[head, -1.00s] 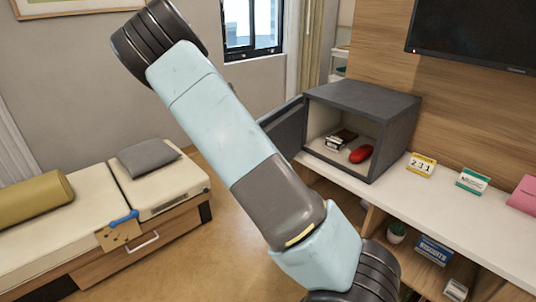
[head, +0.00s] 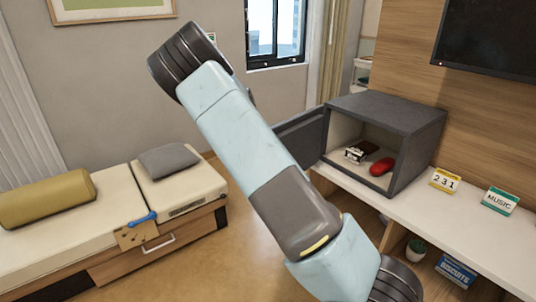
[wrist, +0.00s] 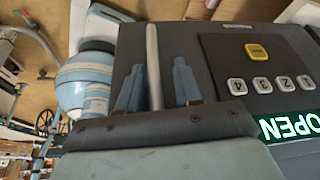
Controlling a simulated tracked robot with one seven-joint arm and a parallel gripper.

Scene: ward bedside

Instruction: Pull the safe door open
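The dark grey safe (head: 388,108) stands on the white counter with its front open. Its door (head: 302,138) is swung out to the left, partly hidden behind my arm. Inside lie a red object (head: 381,167) and a small dark-and-white item (head: 361,151). In the wrist view the door face (wrist: 220,65) fills the right side, with a keypad and a lit green "OPEN" display (wrist: 290,128). My gripper (wrist: 157,80) has its two blue-grey fingers apart, with the pale door handle bar (wrist: 153,65) between them. A gap shows beside the right finger. The head view hides my gripper.
A bed (head: 65,232) with an olive bolster (head: 47,198) and grey pillow (head: 168,160) stands left. The counter (head: 420,212) carries a "231" card (head: 445,180) and a "MUSIC" card (head: 500,200). Floor is clear between bed and counter.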

